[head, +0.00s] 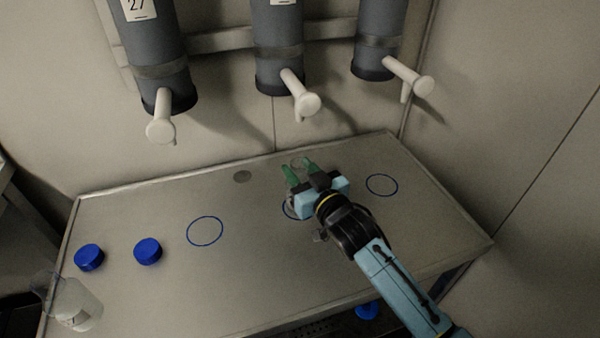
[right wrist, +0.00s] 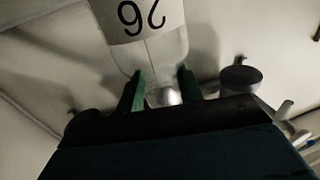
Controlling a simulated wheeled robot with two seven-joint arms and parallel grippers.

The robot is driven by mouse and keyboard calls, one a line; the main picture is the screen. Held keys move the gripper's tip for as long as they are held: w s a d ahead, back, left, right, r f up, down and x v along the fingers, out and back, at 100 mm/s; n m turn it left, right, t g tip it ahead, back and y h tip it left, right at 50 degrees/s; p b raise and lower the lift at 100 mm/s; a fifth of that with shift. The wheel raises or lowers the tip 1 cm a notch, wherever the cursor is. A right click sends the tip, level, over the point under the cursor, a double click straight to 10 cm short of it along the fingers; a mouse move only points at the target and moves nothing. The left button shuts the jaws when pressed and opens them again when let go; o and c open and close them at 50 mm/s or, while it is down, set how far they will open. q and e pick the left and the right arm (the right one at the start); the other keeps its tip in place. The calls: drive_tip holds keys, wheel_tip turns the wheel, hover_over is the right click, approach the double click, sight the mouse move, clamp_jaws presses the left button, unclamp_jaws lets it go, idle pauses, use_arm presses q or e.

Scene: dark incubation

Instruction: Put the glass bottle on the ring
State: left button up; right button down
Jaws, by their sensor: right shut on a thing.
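My right gripper (head: 302,167) has its green fingers shut on the neck of a clear glass bottle (right wrist: 150,58). In the right wrist view the bottle's label reads 26, upside down. In the head view the gripper hides most of this bottle; its round mouth (head: 298,163) shows between the fingers. It is over or beside the middle blue ring (head: 285,209), which is partly hidden. I cannot tell whether its base touches the table. Two other blue rings, left (head: 205,245) and right (head: 381,194), are empty. My left gripper is not in view.
Three grey cylinders (head: 150,50) with white taps (head: 303,102) hang above the table's back. The table's front middle (head: 250,285) is clear.

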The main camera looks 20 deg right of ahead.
idle(0.3)
drive_tip(key=c, duration=1.3)
unclamp_jaws()
drive_tip(key=shift+f, duration=0.1)
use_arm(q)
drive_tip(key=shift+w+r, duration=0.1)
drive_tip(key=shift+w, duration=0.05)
use_arm(e)
drive_tip(key=o, duration=0.4)
drive_tip(key=shift+r, duration=0.2)
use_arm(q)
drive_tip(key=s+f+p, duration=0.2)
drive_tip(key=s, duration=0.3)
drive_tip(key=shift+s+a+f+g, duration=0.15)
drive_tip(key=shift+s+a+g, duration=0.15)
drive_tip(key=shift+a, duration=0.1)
use_arm(e)
drive_tip(key=v, duration=1.2)
